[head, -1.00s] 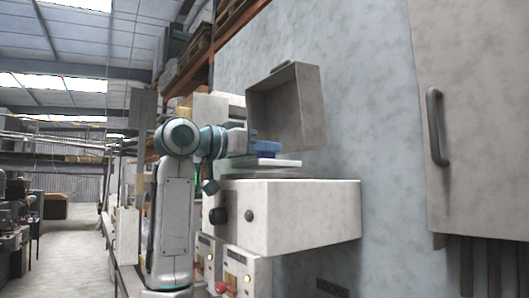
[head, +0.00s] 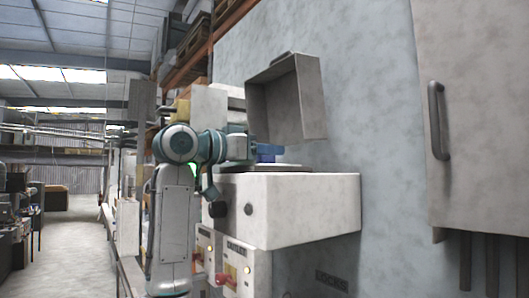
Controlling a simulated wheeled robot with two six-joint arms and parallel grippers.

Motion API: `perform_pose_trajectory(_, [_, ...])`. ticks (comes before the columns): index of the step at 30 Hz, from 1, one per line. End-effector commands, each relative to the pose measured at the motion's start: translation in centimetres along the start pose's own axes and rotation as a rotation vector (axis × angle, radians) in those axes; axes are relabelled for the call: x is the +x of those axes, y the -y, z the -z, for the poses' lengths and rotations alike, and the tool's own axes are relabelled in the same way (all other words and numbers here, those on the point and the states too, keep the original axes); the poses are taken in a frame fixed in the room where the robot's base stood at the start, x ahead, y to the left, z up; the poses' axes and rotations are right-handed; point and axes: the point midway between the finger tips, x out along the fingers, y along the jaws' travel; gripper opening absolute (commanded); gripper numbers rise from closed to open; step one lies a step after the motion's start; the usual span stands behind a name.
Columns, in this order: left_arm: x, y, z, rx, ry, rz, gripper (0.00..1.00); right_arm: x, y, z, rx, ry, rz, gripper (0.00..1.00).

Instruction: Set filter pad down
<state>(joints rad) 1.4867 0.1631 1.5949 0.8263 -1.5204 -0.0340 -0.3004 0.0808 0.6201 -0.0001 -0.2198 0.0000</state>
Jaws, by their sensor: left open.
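My left arm reaches in from the left over a white box-shaped machine (head: 300,215) with its lid (head: 298,98) raised. My left gripper (head: 263,153) is open just above the machine's top, in front of the lid; its fingertips are small and partly hidden. Blue shows at the gripper, and I cannot tell whether it is part of the gripper or another thing. A thin flat greyish plate (head: 275,168) lies on the machine's top under the gripper. I cannot make out the filter pad for certain. My right gripper is out of view.
Black knobs (head: 248,209) are on the machine's front, and control boxes (head: 238,262) stand below. A large grey cabinet (head: 480,110) with a handle is at the right. Racking with pallets rises behind. The aisle floor (head: 70,250) at left is clear.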

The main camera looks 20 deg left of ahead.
Motion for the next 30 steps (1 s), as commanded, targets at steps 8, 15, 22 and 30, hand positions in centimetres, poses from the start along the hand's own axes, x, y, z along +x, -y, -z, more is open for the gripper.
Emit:
perform_pose_trajectory(8, [-3.9, 0.1, -0.2, 0.003, -0.003, 0.005, 0.41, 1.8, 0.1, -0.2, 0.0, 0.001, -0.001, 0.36])
perform_pose_trajectory(15, [-8.9, 0.1, -0.1, 0.002, -0.002, 0.004, 0.41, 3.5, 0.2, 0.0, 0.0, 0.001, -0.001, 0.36])
perform_pose_trajectory(22, [-11.6, 0.0, 0.1, 0.001, -0.001, 0.001, 0.41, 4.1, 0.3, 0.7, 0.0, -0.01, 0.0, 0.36])
perform_pose_trajectory(30, [-12.0, 0.0, 0.2, 0.0, 0.0, 0.0, 0.41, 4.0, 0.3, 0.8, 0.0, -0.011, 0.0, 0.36])
